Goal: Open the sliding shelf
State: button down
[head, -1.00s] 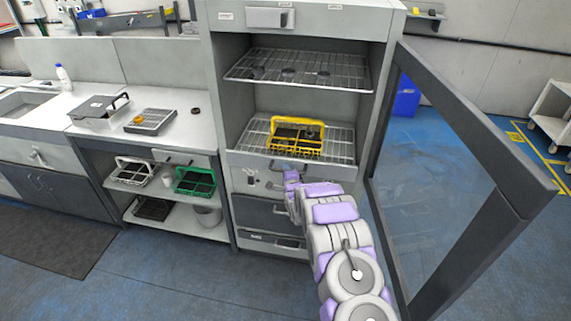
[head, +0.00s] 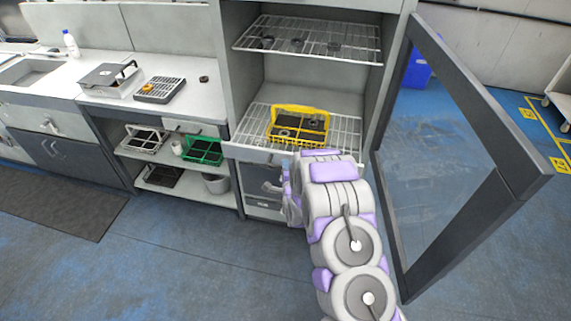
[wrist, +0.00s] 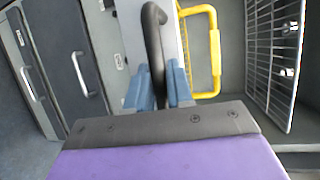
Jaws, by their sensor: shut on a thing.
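The sliding shelf (head: 349,139) is a wire rack with a pale front panel (head: 250,154), low in the tall open cabinet. Its front juts out past the cabinet frame. A yellow basket (head: 284,134) with dark contents stands on it. In the wrist view, my gripper (wrist: 160,95) is shut on the shelf's dark curved handle (wrist: 153,40), which rises between the blue fingers. In the head view, my arm hides the fingertips and handle. The yellow basket's frame (wrist: 215,55) also shows just right of the handle.
The glass door (head: 440,150) stands open at the right, close to my arm. An upper wire rack (head: 345,45) holds small dark items. A counter (head: 205,104) is at left, with a green basket (head: 203,150) below. Blue floor in front is clear.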

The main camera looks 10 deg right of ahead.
jog(key=shift+s+d+f, duration=0.2)
jog(key=shift+d+f, duration=0.1)
jog(key=shift+f, duration=0.1)
jog(key=c, duration=1.4)
grip_release()
jog(key=o, duration=0.3)
jog(key=shift+w+d, duration=0.1)
jog(key=shift+w, duration=0.05)
jog(key=shift+r, duration=0.2)
jog(key=shift+a+r, duration=0.1)
jog(key=shift+a, duration=0.15)
jog(key=s+d+r+p, duration=0.2)
jog(key=s+p, duration=0.6)
jog(key=s, duration=0.9)
jog(key=shift+r, duration=0.45)
